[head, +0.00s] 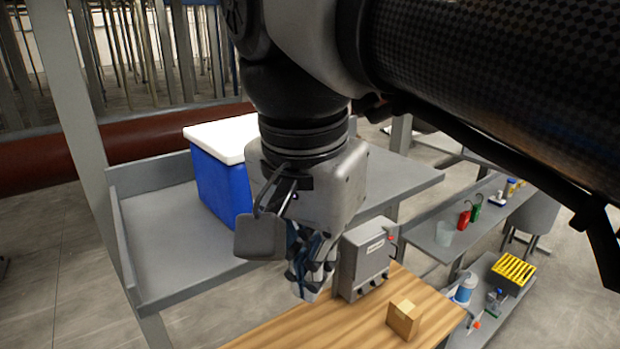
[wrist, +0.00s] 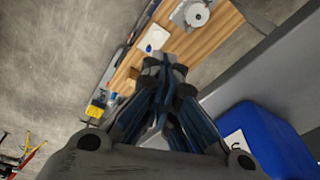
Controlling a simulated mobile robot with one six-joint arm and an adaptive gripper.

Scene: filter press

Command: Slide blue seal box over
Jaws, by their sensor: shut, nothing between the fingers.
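The blue box (head: 214,186) with a white lid (head: 225,138) stands upright on the grey shelf in the head view. Its right part is hidden behind my arm. In the wrist view the blue box (wrist: 265,140) shows at the lower right, cut off by the frame edge. My gripper (head: 310,286) points down, shut and empty, in front of and to the right of the box, apart from it. In the wrist view my gripper (wrist: 166,62) has its fingertips together over the wooden table's side.
The grey shelf (head: 165,225) has free room left of the box and a raised rim. A grey control box (head: 364,258) stands close right of my gripper. A small carton (head: 404,319) sits on the wooden table (head: 300,330). A side bench (head: 440,235) holds small items.

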